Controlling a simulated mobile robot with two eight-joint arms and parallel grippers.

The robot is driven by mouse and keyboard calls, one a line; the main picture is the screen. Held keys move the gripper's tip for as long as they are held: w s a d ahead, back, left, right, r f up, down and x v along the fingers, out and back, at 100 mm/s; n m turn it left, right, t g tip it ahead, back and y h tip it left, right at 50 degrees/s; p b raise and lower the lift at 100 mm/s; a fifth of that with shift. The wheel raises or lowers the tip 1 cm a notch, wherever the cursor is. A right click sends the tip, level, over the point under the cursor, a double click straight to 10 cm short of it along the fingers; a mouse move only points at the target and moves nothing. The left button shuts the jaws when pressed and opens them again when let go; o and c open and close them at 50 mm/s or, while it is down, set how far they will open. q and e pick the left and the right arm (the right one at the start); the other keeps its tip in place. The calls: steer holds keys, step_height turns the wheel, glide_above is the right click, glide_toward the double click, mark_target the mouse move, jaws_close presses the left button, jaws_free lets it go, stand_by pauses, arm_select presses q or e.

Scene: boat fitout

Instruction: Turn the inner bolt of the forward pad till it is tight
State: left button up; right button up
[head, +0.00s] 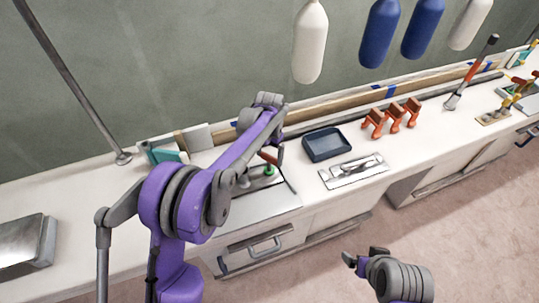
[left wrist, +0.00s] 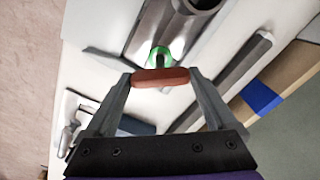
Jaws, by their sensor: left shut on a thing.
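My left gripper (head: 268,160) is over a grey metal plate (head: 262,206) on the bench. In the left wrist view its two fingers (left wrist: 160,80) are shut on a red-brown handle (left wrist: 160,76). The handle's end also shows in the head view (head: 266,157). A green round piece (left wrist: 158,56) sits just beyond the handle, close to the plate; it shows in the head view too (head: 268,170). A bolt itself is hidden under these. A grey metal cylinder (left wrist: 190,12) stands beside the green piece. My right gripper (head: 364,257) is apart, empty, low over the floor, its fingers spread.
A dark blue tray (head: 326,145) and a metal plate with a fitting (head: 354,171) lie right of the work. Orange clamps (head: 392,117) stand behind. White and blue fenders (head: 310,42) hang above. A drawer handle (head: 262,247) projects from the bench front.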

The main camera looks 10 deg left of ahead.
arm_select(q)
steer(key=o, duration=1.1)
steer(key=shift+r, duration=0.1)
steer(key=shift+c, duration=0.2)
step_height(320, 180, up, 11)
steer(key=s+a+r+n+t+p, duration=0.1)
steer(key=s+a+r, duration=0.1)
steer(key=s, duration=0.5)
steer(key=s+a+r+n+t, duration=0.1)
steer(key=s+a+r+t, duration=0.15)
steer(key=s, duration=0.55)
steer(key=s+a+f+n+t, duration=0.1)
steer(key=s+f, duration=0.2)
steer(key=s, duration=0.5)
steer(key=s+a+f+n+t+p, duration=0.1)
steer(key=s+f, duration=0.2)
steer(key=s, duration=0.5)
steer(key=shift+a+n, duration=0.15)
steer(key=shift+n, duration=0.15)
